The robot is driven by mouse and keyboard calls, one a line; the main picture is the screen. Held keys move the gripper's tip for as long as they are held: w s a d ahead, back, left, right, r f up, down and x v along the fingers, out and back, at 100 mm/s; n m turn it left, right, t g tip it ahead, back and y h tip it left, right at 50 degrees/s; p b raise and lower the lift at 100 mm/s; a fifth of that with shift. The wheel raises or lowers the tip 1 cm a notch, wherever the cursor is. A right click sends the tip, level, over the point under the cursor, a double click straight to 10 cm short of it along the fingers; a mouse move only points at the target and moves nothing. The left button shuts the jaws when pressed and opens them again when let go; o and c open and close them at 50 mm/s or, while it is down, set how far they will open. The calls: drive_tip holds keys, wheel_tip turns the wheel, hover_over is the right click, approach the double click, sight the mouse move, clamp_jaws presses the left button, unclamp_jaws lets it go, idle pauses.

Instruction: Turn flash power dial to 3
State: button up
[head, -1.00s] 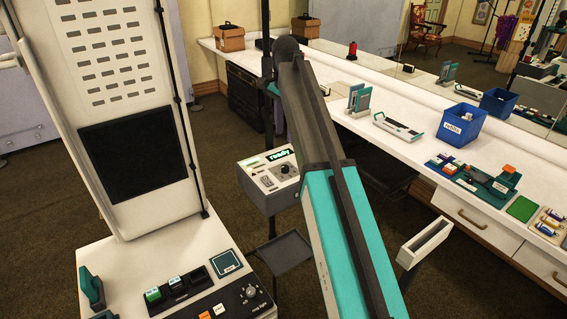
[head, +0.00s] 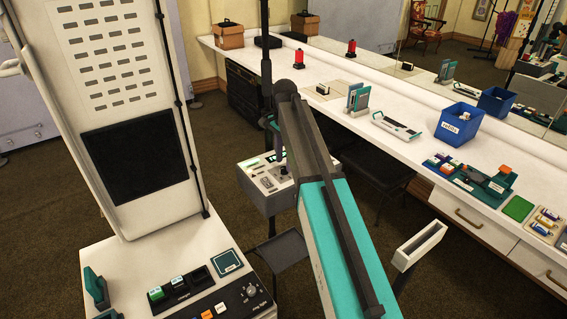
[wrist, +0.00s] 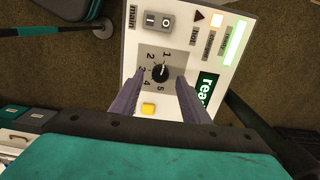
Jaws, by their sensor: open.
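The flash power dial (wrist: 160,72) is a black round knob on a grey square plate in the wrist view, with the numbers 1 to 5 around it. Its pointer is too small to read surely. The dial sits on the flash unit (head: 252,201), a grey box with a pale top panel in the middle of the head view. My gripper (wrist: 159,80) is open, one purple-grey finger on each side of the dial. I cannot tell whether the fingers touch it. In the head view my arm hides part of the unit's top.
The panel also has a main switch (wrist: 158,21), a yellow button (wrist: 148,109) and a lit green display (wrist: 207,90), partly covered by a finger. A long white counter (head: 400,160) with props stands behind right. A white control desk (head: 130,260) stands at left.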

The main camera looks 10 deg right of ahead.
sight(284, 170)
drive_tip(key=shift+f, duration=1.25)
drive_tip(key=c, duration=1.1)
